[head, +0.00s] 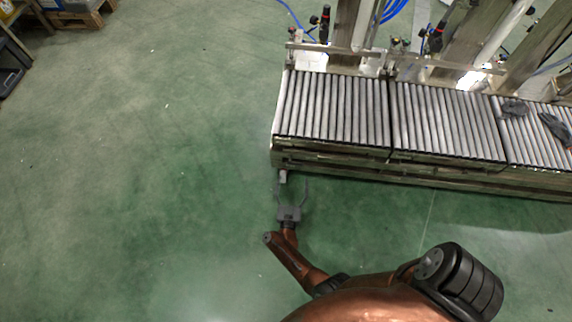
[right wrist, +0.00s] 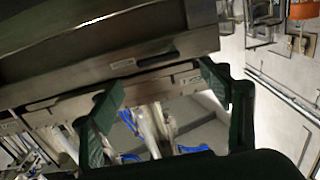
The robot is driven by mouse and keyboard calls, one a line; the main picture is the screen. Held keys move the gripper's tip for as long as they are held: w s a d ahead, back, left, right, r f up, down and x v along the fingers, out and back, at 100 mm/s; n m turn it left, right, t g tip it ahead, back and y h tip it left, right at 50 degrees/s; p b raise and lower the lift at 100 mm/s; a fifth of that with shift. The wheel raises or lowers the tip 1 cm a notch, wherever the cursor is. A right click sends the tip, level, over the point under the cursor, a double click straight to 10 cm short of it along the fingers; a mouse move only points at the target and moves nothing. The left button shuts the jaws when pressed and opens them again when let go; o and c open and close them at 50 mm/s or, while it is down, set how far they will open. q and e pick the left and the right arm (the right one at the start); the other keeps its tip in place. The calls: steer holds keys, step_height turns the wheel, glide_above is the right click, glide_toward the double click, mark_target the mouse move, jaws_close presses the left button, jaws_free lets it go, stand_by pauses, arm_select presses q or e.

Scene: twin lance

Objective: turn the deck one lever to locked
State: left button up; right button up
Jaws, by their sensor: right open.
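My right gripper (head: 291,182) is open, its two fingers pointing at the near left corner of the roller deck (head: 330,107). A small pale block (head: 283,176) hangs below that corner, close to the left finger. I cannot tell whether it is the deck one lever or part of the frame. In the right wrist view the open fingers (right wrist: 170,95) spread across a metal frame edge (right wrist: 140,85) with a dark slot and a small label. Nothing is visibly held. No lever shows clearly there, and its setting cannot be told. My left gripper is not in view.
The conveyor's further roller sections (head: 445,120) run off to the right, with dark gloves (head: 555,128) on the last one. Posts and blue hoses (head: 395,10) stand behind. A wooden pallet (head: 75,18) is at top left. The green floor to the left is clear.

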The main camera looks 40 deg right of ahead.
mark_target(295, 164)
steer(key=b+x, duration=0.2)
steer(key=x, duration=0.5)
steer(key=shift+s+d, duration=0.1)
steer(key=shift+w+d, duration=0.35)
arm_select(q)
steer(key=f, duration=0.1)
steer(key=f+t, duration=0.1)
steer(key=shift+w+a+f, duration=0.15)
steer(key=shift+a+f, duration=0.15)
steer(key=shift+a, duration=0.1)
arm_select(e)
steer(key=shift+r, duration=0.1)
steer(key=c, duration=1.2)
